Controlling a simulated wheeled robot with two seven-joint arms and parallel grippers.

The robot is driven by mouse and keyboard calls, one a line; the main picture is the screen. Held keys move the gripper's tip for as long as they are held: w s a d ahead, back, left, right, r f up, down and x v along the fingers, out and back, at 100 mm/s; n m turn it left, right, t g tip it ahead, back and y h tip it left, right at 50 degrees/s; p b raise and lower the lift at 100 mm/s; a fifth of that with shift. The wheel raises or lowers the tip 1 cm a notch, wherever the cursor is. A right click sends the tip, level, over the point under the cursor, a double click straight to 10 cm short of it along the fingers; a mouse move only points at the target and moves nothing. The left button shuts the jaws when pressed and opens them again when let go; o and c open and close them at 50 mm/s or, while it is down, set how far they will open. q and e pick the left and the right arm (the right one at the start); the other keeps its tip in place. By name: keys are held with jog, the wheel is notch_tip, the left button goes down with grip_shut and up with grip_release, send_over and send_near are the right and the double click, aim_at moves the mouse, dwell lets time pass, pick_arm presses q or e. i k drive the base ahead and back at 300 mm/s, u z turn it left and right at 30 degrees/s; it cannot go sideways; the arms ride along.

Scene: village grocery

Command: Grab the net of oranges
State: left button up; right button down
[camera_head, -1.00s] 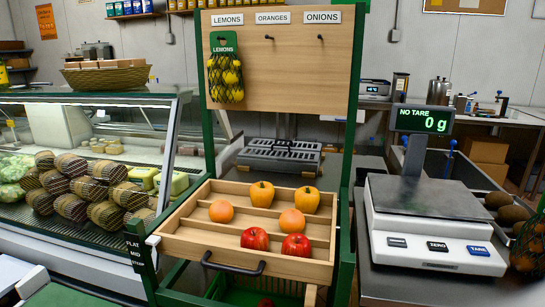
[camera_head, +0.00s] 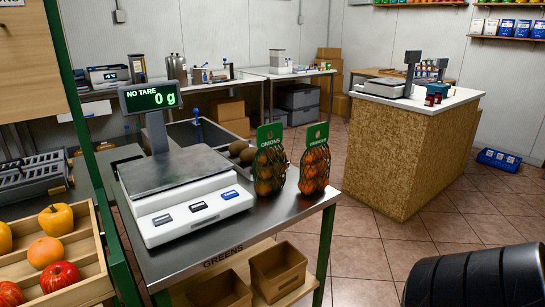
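The net of oranges (camera_head: 314,169) stands upright on the steel counter to the right of the scale. It is a dark mesh with orange fruit inside and a green header card that seems to read ORANGES. A second net, with a green card reading ONIONS (camera_head: 269,167), stands just left of it, with a small gap between them. Its contents look orange-brown. Neither of my grippers shows in this view.
The scale (camera_head: 188,211), its display at 0 g, fills the counter's left part. The counter's front right edge (camera_head: 300,216) is near the nets. Small wooden boxes (camera_head: 278,270) sit below. A wooden drawer (camera_head: 75,280) of produce is at left. Open tiled floor lies right.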

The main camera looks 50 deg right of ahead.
aim_at(315, 167)
jog(key=z, duration=3.15)
jog(key=i, duration=2.7)
jog(key=u, duration=3.15)
